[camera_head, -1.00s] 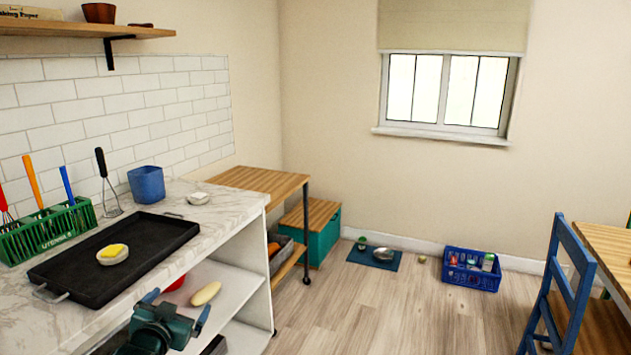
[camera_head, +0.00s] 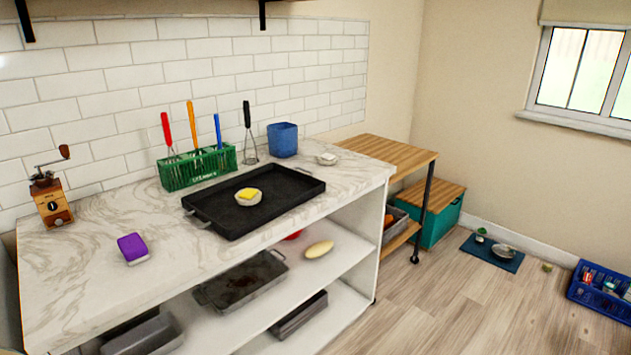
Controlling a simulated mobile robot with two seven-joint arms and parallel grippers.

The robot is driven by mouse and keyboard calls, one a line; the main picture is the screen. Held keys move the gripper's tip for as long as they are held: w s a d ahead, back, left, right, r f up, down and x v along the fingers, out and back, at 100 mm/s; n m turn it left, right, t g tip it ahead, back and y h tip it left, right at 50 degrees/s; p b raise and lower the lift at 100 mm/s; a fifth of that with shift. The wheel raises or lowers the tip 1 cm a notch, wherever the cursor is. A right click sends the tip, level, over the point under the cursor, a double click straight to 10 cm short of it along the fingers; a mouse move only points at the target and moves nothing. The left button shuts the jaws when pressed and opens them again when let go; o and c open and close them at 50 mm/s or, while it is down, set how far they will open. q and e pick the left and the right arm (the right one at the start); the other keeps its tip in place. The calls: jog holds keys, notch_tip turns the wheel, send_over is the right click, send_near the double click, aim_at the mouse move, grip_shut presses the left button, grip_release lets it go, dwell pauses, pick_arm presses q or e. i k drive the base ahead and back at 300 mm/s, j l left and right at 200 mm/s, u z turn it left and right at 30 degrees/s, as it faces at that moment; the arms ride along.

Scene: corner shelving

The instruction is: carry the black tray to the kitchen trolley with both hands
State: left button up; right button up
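The black tray (camera_head: 287,208) lies on the marble counter in the middle of the head view, with a metal handle at each end. The kitchen trolley (camera_head: 392,153), with a wooden top and dark posts on casters, stands beyond the counter's right end. Its top looks bare. Neither of my grippers shows in the head view now.
On the counter (camera_head: 82,238) stand a green utensil rack (camera_head: 197,168), a blue pot (camera_head: 283,139), a small white dish (camera_head: 327,159), a coffee grinder (camera_head: 51,200) and a purple sponge (camera_head: 132,247).

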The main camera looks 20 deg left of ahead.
aim_at(388, 154)
jog(key=u, duration=0.35)
jog(key=i+l+u, duration=0.1)
jog(key=u, duration=0.35)
jog(key=i+l+u, duration=0.15)
jog(key=u, duration=0.3)
jog(key=i+l+u, duration=0.15)
jog(key=u, duration=0.3)
jog(key=i+l+u, duration=0.15)
jog(key=l, duration=0.2)
jog(key=l+u, duration=0.2)
jog(key=i+l+u, duration=0.15)
jog(key=l, duration=0.3)
